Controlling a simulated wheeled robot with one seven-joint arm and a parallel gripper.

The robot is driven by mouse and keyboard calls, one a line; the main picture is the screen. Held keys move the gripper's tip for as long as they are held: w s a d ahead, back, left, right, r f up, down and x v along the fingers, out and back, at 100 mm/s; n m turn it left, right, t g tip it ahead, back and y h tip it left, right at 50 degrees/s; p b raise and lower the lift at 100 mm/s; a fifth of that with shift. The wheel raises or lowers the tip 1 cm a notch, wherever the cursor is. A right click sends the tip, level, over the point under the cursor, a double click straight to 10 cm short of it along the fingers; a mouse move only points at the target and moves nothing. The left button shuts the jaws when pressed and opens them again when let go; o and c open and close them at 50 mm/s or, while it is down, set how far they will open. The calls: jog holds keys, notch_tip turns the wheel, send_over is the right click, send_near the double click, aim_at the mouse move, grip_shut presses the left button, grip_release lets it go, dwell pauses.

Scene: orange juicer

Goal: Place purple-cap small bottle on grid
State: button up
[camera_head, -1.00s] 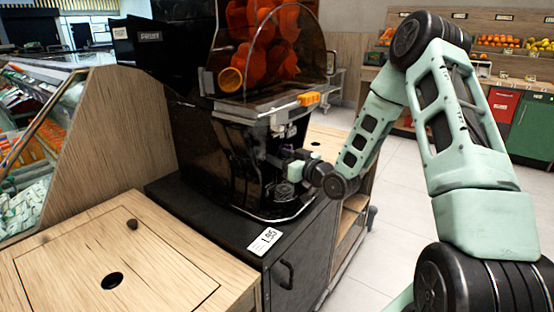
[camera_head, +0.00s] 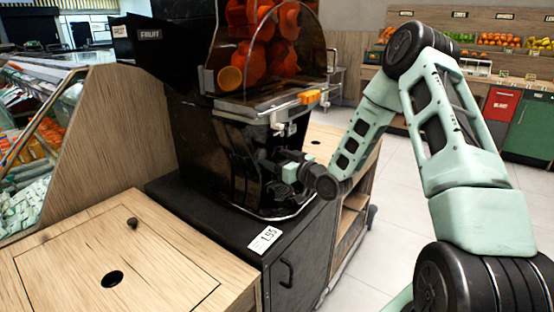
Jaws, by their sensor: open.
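My gripper (camera_head: 268,163) is in the dark recess at the front of the orange juicer (camera_head: 230,150), below its spout. It reaches in from the right, with its fingers toward the left. It is open. The fingers are small and dark against the black housing. The juicer's dark base (camera_head: 283,212) lies below the gripper, where a grid would sit, but its slots are too dark to make out. I cannot clearly make out the purple-cap small bottle; the gripper and the shadow of the recess may hide it.
The juicer stands on a black cabinet (camera_head: 240,235) with a price card (camera_head: 265,240). A wooden counter (camera_head: 125,250) with a round hole is at the front left. A glass-sided display case (camera_head: 35,130) is at the left. Pale floor (camera_head: 395,200) is free at the right.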

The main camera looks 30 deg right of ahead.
jog(key=shift+r, duration=0.2)
jog(key=s+d, duration=0.2)
jog(key=s, duration=1)
jog(key=shift+d+b, duration=0.15)
jog(key=shift+b, duration=0.3)
jog(key=shift+w+f, duration=0.1)
jog(key=a+f+g, duration=0.1)
jog(key=g, duration=0.1)
jog(key=w+a+f+n+g, duration=0.1)
jog(key=a, duration=0.1)
jog(key=shift+f+g+h, duration=0.1)
jog(key=shift+g+h, duration=0.3)
jog(key=s+a+r+m+g+h, duration=0.3)
jog(key=s+a+g, duration=0.75)
jog(key=s, duration=0.45)
jog(key=s+a+r+n+g+y+p, duration=0.1)
jog(key=s+a+r+n+g+p, duration=0.2)
jog(key=a, duration=1.5)
jog(key=s+r+n+p, duration=0.4)
jog(key=s+r+p, duration=0.4)
jog(key=s+r, duration=0.2)
jog(key=shift+s+r+p, duration=0.35)
jog(key=shift+s, duration=0.1)
